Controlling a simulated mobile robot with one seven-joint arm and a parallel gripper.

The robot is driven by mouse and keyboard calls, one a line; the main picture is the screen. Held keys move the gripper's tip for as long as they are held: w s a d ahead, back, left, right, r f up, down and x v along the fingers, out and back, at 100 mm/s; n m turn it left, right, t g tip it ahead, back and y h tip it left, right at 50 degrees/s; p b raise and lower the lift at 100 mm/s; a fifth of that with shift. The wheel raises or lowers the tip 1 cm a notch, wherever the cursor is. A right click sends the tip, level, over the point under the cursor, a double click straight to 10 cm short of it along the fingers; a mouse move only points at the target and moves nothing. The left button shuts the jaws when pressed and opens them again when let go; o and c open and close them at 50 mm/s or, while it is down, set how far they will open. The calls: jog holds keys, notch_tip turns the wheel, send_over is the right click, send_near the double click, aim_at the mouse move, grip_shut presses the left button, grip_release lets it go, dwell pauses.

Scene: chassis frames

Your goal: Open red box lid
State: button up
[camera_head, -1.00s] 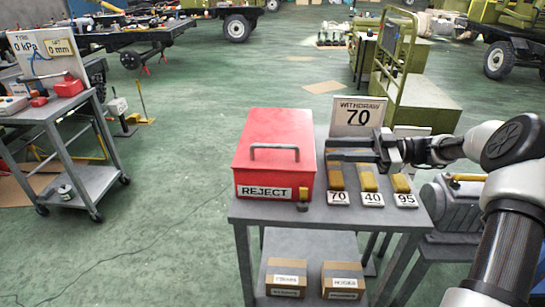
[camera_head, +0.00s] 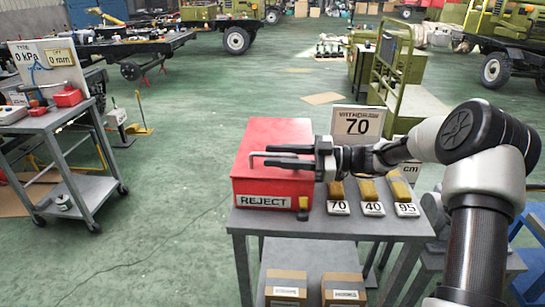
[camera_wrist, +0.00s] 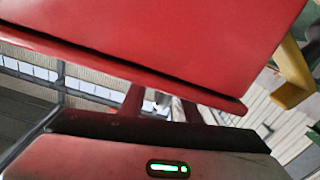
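The red box (camera_head: 246,186) labelled REJECT stands on the grey cart, its red lid (camera_head: 275,133) down. The lid's grey handle (camera_head: 253,159) is mostly covered by my gripper (camera_head: 268,156); its left end shows. My gripper reaches in from the right over the lid, with two dark fingers apart around the height of the handle. I cannot tell whether the fingers touch the handle. A yellow and dark latch (camera_head: 304,208) is on the box's front right. In the wrist view, a red box surface (camera_wrist: 170,40) fills the top and hides the fingertips.
Yellow-topped blocks tagged 70 (camera_head: 337,191), 40 (camera_head: 369,191) and 95 (camera_head: 402,190) stand right of the box. A WITHDRAW 70 sign (camera_head: 357,121) stands behind them. Cartons (camera_head: 287,286) lie on the lower shelf.

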jog(key=shift+a, duration=0.65)
grip_shut()
jog(key=shift+r, duration=0.15)
